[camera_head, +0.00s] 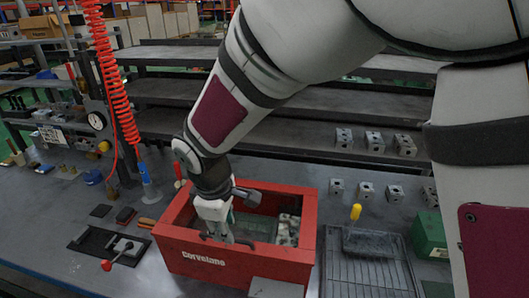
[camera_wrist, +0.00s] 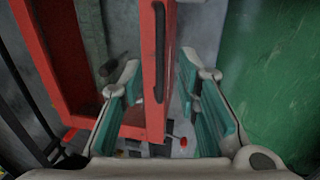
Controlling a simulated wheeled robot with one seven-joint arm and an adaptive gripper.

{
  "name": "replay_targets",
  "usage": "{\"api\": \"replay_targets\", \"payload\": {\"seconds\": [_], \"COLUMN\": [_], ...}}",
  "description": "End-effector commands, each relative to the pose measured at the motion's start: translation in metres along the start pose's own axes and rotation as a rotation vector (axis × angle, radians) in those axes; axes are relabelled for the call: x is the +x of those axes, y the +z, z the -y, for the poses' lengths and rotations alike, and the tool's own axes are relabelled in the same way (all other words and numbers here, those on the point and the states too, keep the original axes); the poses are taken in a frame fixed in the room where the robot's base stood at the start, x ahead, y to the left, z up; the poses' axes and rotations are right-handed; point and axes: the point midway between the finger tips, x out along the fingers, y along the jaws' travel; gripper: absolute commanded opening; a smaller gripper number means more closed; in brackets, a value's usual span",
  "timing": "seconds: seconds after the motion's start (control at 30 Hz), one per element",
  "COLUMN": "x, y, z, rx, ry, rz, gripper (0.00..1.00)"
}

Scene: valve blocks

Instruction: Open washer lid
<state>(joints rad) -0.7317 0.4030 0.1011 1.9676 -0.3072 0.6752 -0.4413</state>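The red washer (camera_head: 190,262) is an open-looking box with lettering on its front wall, standing on the bench. I cannot make out a separate lid for certain. My gripper (camera_head: 222,232) points down at the washer's left part, its fingertips partly hidden. In the wrist view, a red bar or panel (camera_wrist: 156,25) with a dark slot runs between the two teal fingers of my gripper (camera_wrist: 160,85). The fingers are apart, with gaps visible on both sides of the red part.
A metal block (camera_head: 287,229) sits inside the washer. A red-knobbed clamp (camera_head: 118,250) lies left. Several valve blocks stand behind.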

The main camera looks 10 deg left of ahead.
Motion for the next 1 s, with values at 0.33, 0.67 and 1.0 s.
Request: {"api": "replay_targets", "payload": {"seconds": [0.33, 0.67, 1.0], "x": [0.040, 0.043, 0.043], "y": [0.000, 0.000, 0.000], "z": [0.000, 0.000, 0.000], "rx": [0.001, 0.001, 0.001], "ry": [-0.001, 0.000, 0.000], "rz": [0.001, -0.001, 0.000], "gripper": [0.30, 0.30, 0.00]}}
